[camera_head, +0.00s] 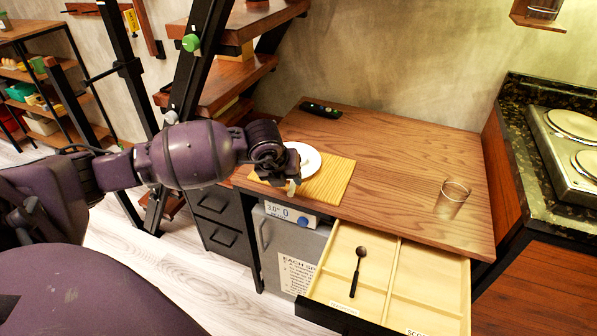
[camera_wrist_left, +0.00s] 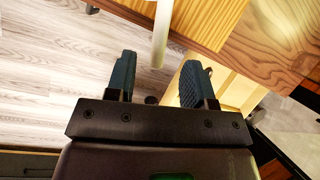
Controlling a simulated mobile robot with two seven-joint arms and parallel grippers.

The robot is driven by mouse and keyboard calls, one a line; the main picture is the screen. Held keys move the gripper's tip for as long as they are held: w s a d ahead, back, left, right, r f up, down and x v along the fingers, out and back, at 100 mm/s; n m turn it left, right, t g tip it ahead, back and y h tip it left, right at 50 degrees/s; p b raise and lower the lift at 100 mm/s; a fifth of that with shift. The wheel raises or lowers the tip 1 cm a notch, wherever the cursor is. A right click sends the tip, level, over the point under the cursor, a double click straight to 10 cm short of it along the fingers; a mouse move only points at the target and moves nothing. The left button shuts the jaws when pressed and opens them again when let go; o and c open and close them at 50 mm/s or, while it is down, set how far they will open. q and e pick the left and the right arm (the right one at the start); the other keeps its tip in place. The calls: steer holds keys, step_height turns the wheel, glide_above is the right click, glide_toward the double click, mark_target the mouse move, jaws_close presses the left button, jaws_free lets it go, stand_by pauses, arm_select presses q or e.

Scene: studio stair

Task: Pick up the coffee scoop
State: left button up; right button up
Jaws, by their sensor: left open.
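The coffee scoop (camera_head: 357,272) is dark, with a small round bowl and a long handle. It lies in the left compartment of the open drawer (camera_head: 394,282), bowl towards the back and handle towards the front. My left gripper (camera_head: 292,187) is at the table's front edge by the placemat, left of and behind the scoop, and apart from it. In the left wrist view my left gripper (camera_wrist_left: 157,75) has its two dark fingers apart. A pale rod (camera_wrist_left: 161,34) shows just beyond the fingertips; I cannot tell what it is. The right gripper is out of view.
The wooden table (camera_head: 410,165) bears a white plate (camera_head: 309,160), a yellow placemat (camera_head: 335,178), a clear glass (camera_head: 453,195) and a black remote (camera_head: 321,110). A stair (camera_head: 232,80) rises at the back left. A stove (camera_head: 565,150) stands at right.

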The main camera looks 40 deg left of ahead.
mark_target(291, 186)
arm_select(q)
steer(key=b+x, duration=0.1)
steer(key=x, duration=0.4)
steer(key=shift+s+f, duration=0.1)
steer(key=shift+f, duration=0.15)
steer(key=shift+w+f, duration=0.25)
steer(key=shift+w, duration=0.05)
steer(key=shift+r, duration=0.1)
steer(key=shift+c, duration=0.2)
steer(key=c, duration=0.9)
